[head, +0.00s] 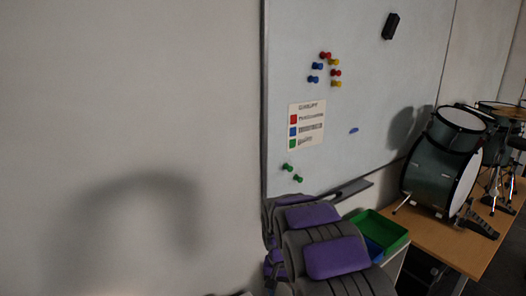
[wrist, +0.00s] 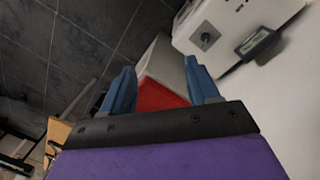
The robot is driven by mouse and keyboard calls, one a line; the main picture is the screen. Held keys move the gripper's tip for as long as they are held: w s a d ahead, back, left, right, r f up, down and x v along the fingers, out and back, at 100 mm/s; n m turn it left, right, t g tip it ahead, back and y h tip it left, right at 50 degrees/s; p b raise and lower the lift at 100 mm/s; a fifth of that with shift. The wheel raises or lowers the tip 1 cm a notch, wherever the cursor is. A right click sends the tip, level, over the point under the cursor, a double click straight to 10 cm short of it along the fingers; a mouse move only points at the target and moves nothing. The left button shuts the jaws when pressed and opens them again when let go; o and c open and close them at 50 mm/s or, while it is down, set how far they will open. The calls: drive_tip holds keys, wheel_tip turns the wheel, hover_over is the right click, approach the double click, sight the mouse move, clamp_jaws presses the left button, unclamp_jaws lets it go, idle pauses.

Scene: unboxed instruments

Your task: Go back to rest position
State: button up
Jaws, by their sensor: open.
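My gripper (wrist: 159,65) shows in the wrist view with its two blue fingers spread apart and nothing held between them. A red open bin (wrist: 158,97) with a pale side lies beyond the fingers, partly hidden by my gripper's dark front edge. In the head view my grey and purple arm (head: 335,257) is folded at the bottom centre, in front of the whiteboard's lower corner. The gripper's fingers cannot be made out in that view.
A green bin (head: 385,243) and a blue bin (head: 373,250) sit right of my arm. A drum kit (head: 440,170) stands on a wooden table (head: 425,238). The whiteboard (head: 375,75) carries coloured magnets. A white device (wrist: 225,30) is near the fingers in the wrist view.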

drive_tip(key=s+d+r, duration=0.4)
drive_tip(key=s+r, duration=0.3)
drive_tip(key=s, duration=0.3)
drive_tip(key=s+d+r+n, duration=0.1)
drive_tip(key=s+d+r, duration=0.1)
drive_tip(key=s, duration=1.2)
drive_tip(key=s+d+r+n+g+y, duration=0.1)
drive_tip(key=s+d+r, duration=0.1)
drive_tip(key=s, duration=1.2)
drive_tip(key=shift+s, duration=0.25)
drive_tip(key=shift+d, duration=0.1)
